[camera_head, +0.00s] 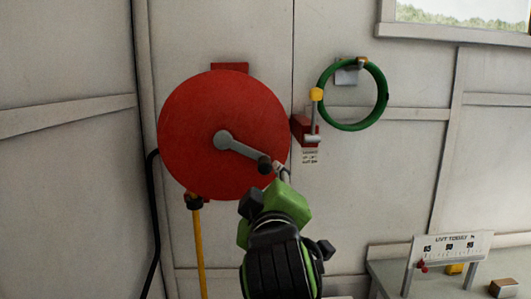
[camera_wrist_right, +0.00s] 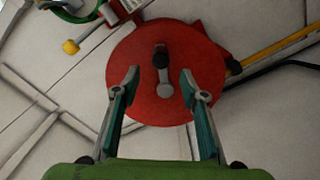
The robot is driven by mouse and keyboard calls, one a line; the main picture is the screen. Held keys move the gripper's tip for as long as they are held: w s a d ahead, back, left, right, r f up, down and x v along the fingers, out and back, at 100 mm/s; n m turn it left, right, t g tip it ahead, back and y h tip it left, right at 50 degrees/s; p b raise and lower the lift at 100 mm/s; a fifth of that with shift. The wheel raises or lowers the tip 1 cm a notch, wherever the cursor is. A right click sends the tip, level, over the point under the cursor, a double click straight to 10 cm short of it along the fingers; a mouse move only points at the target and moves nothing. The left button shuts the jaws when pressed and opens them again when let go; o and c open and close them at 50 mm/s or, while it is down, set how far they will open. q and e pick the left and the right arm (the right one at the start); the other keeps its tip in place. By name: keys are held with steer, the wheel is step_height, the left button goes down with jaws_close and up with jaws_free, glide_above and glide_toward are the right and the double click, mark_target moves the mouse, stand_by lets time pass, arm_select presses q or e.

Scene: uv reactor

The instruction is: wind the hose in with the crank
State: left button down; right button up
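The red hose reel (camera_head: 190,110) is a large round disc on the wall; it also shows in the right wrist view (camera_wrist_right: 125,60). Its grey crank (camera_head: 240,149) runs from the hub down and right to a dark knob (camera_head: 264,163). In the right wrist view the knob (camera_wrist_right: 160,58) appears between the fingertips, with no visible contact. My right gripper (camera_head: 280,174) is open, close to the knob at the disc's lower right; its two fingers (camera_wrist_right: 160,74) are spread apart. The yellow hose (camera_head: 199,250) hangs from a black fitting (camera_head: 193,202) below the reel. My left gripper is out of view.
A red valve box (camera_head: 302,128) with a yellow-knobbed lever (camera_head: 316,95) sits right of the reel. A green ring (camera_head: 381,94) hangs beyond it. A black cable (camera_head: 153,220) runs down the left. A table (camera_head: 385,266) with a sign (camera_head: 452,246) stands lower right.

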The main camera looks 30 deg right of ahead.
mark_target(267, 170)
steer(key=p+x, duration=0.3)
steer(key=x, duration=0.7)
steer(key=shift+p+x, duration=0.45)
steer(key=shift+x, duration=0.35)
steer(key=shift+w, duration=0.1)
steer(key=shift+f, duration=0.1)
jaws_close()
